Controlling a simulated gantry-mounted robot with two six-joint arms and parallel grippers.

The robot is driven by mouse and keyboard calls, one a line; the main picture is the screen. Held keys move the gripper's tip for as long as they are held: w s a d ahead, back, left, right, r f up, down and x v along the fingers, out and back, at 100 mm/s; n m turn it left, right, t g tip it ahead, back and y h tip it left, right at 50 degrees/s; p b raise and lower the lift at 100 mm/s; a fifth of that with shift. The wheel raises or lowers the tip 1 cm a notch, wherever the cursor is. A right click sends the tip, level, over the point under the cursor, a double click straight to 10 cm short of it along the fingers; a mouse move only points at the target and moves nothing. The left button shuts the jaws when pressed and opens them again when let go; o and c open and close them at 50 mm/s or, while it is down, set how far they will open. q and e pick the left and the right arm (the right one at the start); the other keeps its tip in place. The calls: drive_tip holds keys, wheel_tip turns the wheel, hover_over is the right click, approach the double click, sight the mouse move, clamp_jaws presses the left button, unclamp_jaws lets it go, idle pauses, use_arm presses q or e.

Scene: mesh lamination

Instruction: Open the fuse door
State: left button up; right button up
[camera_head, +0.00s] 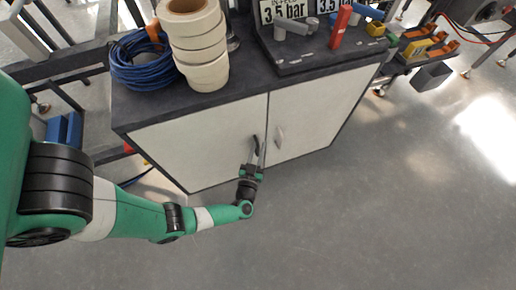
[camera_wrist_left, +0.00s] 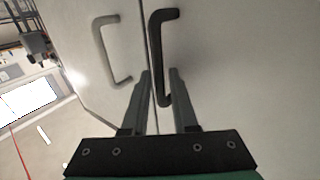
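A dark cabinet with two white doors stands in the head view, both doors closed. The left door (camera_head: 205,140) has a black handle (camera_head: 256,143); the right door (camera_head: 318,108) has a grey handle (camera_head: 280,137). No label tells which is the fuse door. My left gripper (camera_head: 258,155) is at the black handle. In the left wrist view its fingers (camera_wrist_left: 160,85) are apart, and the lower end of the black handle (camera_wrist_left: 164,55) shows between them, with gaps visible. The grey handle (camera_wrist_left: 112,50) is just left of the fingers there. My right gripper is out of view.
The cabinet top (camera_head: 250,78) carries tape rolls (camera_head: 200,55), a blue cable coil (camera_head: 140,68) and a fixture with pressure signs (camera_head: 285,12). The floor (camera_head: 370,220) in front of the doors is clear. Other equipment stands at upper right.

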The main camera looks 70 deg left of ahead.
use_arm(q)
clamp_jaws()
idle(1.3)
